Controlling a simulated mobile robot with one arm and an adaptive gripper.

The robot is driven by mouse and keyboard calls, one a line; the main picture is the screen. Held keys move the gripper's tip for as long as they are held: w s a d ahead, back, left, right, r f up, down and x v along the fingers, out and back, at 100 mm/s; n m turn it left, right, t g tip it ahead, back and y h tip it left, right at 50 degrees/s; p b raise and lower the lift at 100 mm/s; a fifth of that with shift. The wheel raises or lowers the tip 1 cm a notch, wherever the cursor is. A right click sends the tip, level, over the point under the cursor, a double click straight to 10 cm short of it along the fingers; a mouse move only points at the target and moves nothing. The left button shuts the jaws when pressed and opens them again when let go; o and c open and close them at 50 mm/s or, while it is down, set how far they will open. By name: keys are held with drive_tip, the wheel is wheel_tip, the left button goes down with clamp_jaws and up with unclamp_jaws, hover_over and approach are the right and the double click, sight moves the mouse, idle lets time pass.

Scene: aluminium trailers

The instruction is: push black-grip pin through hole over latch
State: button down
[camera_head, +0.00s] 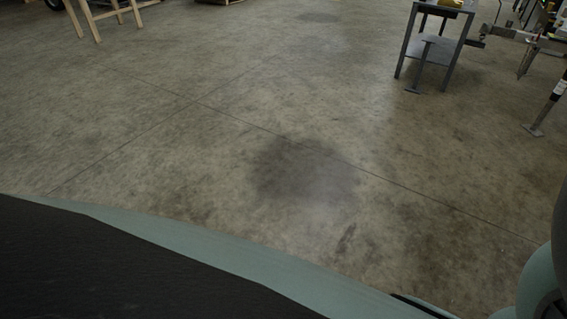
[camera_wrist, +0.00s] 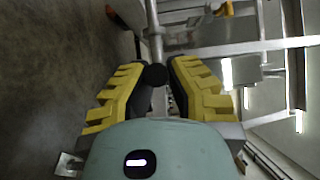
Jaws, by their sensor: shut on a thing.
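My gripper (camera_wrist: 157,76), with two yellow-and-black fingers, shows in the wrist view. It is shut on the black grip (camera_wrist: 155,75) of the pin, whose round dark end sits between the fingertips. The pin's shaft cannot be told apart from the metal behind it. A bare metal post (camera_wrist: 152,25) rises in the picture just beyond the grip, close to silvery trailer frame parts (camera_wrist: 235,47). I cannot make out the hole or the latch. In the head view neither my gripper nor the pin shows.
In the head view, a grey metal table (camera_head: 440,45) stands at the upper right with a yellow thing on top. Metal trailer coupling parts (camera_head: 515,35) are at the right edge. A wooden stand (camera_head: 95,18) is at the upper left. The concrete floor (camera_head: 230,130) between is clear.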

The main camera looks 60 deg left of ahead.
drive_tip(key=shift+s+a, duration=0.1)
drive_tip(key=shift+a, duration=0.05)
drive_tip(key=shift+a+f, duration=0.1)
drive_tip(key=shift+a, duration=0.1)
drive_tip(key=shift+w+a+b, duration=0.3)
drive_tip(key=shift+w+a, duration=0.1)
drive_tip(key=shift+w, duration=0.5)
drive_tip(key=shift+w+a+b, duration=0.25)
drive_tip(key=shift+w+a, duration=0.1)
drive_tip(key=shift+w, duration=0.55)
drive_tip(key=shift+w+a+b, duration=0.3)
drive_tip(key=shift+w+a, duration=0.1)
drive_tip(key=shift+w, duration=0.5)
drive_tip(key=shift+b, duration=0.95)
drive_tip(key=w+a+b, duration=0.3)
drive_tip(key=w+b, duration=0.1)
drive_tip(key=w, duration=0.4)
idle(2.9)
drive_tip(key=c, duration=1)
unclamp_jaws()
